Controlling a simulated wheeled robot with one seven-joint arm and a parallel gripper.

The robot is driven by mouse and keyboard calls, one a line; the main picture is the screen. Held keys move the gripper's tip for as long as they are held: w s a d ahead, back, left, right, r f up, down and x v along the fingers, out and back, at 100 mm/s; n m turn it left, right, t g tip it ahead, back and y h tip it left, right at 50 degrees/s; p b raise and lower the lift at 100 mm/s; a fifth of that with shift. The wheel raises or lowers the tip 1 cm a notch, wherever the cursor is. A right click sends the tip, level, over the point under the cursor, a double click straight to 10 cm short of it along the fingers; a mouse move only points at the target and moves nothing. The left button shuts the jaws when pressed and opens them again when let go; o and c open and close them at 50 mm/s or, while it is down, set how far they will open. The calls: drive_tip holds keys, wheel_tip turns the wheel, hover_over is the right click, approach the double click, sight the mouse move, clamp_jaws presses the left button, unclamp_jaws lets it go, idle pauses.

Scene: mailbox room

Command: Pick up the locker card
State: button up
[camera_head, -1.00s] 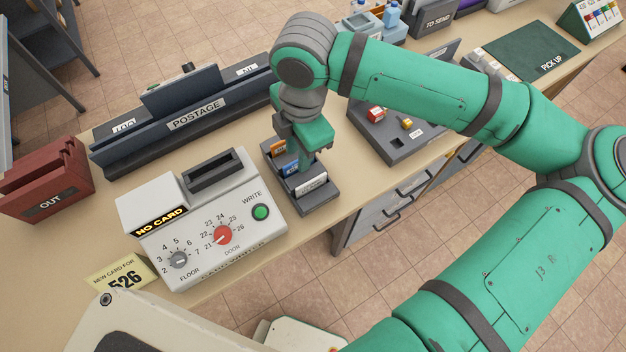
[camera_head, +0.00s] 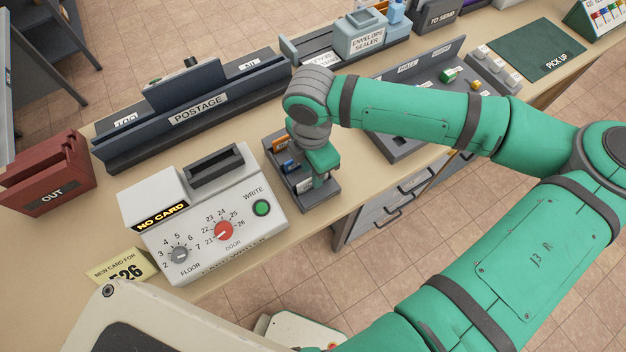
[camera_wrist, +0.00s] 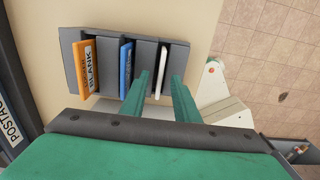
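A dark grey card rack (camera_head: 322,200) stands on the counter right of the card writer; it also shows in the wrist view (camera_wrist: 111,50). It holds an orange card (camera_wrist: 88,65) with a label reading BLANK, a blue card (camera_wrist: 126,68) and a white card (camera_wrist: 162,70), all upright. I cannot read which one is the locker card. My gripper (camera_wrist: 160,82) is open, pointing down at the rack, with one finger on each side of the white card. In the head view my gripper (camera_head: 318,178) hides part of the rack. Whether the fingers touch the card cannot be told.
The card writer (camera_head: 205,215) reads NO CARD and stands close left of the rack. Behind are the postage rack (camera_head: 195,115) and the envelope sealer (camera_head: 362,38). A grey sorting tray (camera_head: 400,150) is at the right. A red OUT tray (camera_head: 45,185) is far left.

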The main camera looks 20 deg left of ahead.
drive_tip(key=shift+w+f, duration=0.1)
drive_tip(key=shift+f, duration=0.55)
clamp_jaws()
drive_tip(key=shift+r, duration=0.15)
wheel_tip(320, 180, up, 10)
